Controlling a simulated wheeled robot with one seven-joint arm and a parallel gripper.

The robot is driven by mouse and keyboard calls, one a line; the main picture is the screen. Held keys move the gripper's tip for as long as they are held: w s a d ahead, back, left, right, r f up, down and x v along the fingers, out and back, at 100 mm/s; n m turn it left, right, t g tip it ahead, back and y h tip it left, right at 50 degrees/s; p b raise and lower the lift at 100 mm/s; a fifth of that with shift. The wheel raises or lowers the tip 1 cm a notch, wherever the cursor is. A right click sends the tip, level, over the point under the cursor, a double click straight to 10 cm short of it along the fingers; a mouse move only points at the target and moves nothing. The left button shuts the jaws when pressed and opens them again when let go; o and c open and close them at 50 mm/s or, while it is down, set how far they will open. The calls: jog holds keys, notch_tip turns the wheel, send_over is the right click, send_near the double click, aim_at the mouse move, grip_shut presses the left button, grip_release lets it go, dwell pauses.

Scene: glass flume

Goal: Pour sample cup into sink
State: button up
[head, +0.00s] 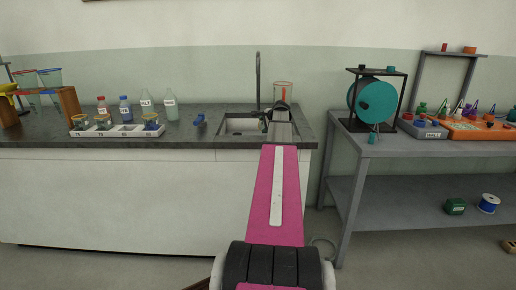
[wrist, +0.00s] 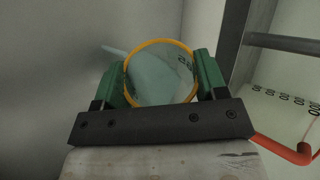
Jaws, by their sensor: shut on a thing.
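My gripper (wrist: 161,80) has its green fingers on both sides of a clear sample cup with a yellow rim (wrist: 160,42) and is shut on it. The wrist view looks into the cup's mouth. A pale shape shows in and beyond the cup, and I cannot tell whether it is liquid. In the head view my arm reaches over the right end of the counter, with its end at the right side of the sink (head: 229,127). There the arm hides the held cup, and its tilt is unclear.
A grey tap (head: 258,80) rises behind the sink. A white tray (head: 127,130) holds cups on the left, with one bare place. Bottles (head: 147,104) stand behind it. A grey bench (head: 420,148) is at right.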

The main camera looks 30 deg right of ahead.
jog(key=shift+a+f+n+h, duration=0.2)
jog(key=shift+f+n+h, duration=0.15)
jog(key=shift+h, duration=0.15)
dwell(0.8)
jog(key=shift+s+a+f+n+t+h+p, duration=0.15)
jog(key=shift+a+f+h+p, duration=0.15)
jog(key=shift+a, duration=0.1)
jog(key=shift+s+a+f+n+t+h+p, duration=0.1)
jog(key=shift+a+f+t+h+p, duration=0.1)
jog(key=shift+a+h, duration=0.15)
dwell(0.9)
jog(key=shift+a, duration=0.15)
dwell(0.5)
jog(key=d, duration=0.1)
jog(key=r+y, duration=0.1)
jog(key=w+d+m, duration=0.1)
jog(key=shift+d+r+y, duration=0.25)
jog(key=shift+d+y, duration=0.1)
jog(key=shift+s+a, duration=0.25)
jog(key=shift+a, duration=0.1)
jog(key=shift+d+r, duration=0.1)
